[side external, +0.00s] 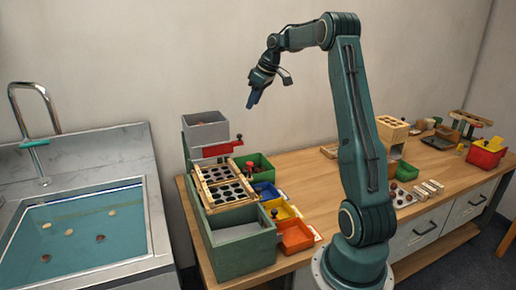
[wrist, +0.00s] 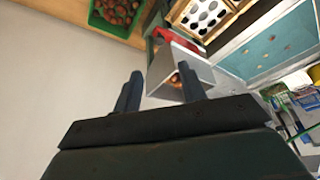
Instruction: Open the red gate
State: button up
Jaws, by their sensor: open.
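The red gate (side external: 219,149) is a flat red piece below the front of the grey hopper (side external: 205,133). A small knob stands at its right end. In the wrist view a red strip (wrist: 176,39) shows beside the hopper (wrist: 204,72), partly hidden by the hopper's wall. Brown chestnuts (wrist: 175,80) show inside the hopper. My gripper (side external: 253,101) hangs in the air above and to the right of the hopper, touching nothing. In the wrist view its two fingers (wrist: 159,90) are apart with nothing held. Whether the gate is open or closed I cannot tell.
Below the gate are a perforated sorting tray (side external: 228,190) and a green bin (side external: 258,165) of chestnuts. Blue, yellow and orange bins sit beside them. A sink (side external: 75,235) lies left. Air around my gripper is clear.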

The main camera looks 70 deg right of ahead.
aim_at(240, 135)
jog(key=x, duration=1.3)
jog(key=shift+f, duration=0.2)
grip_shut()
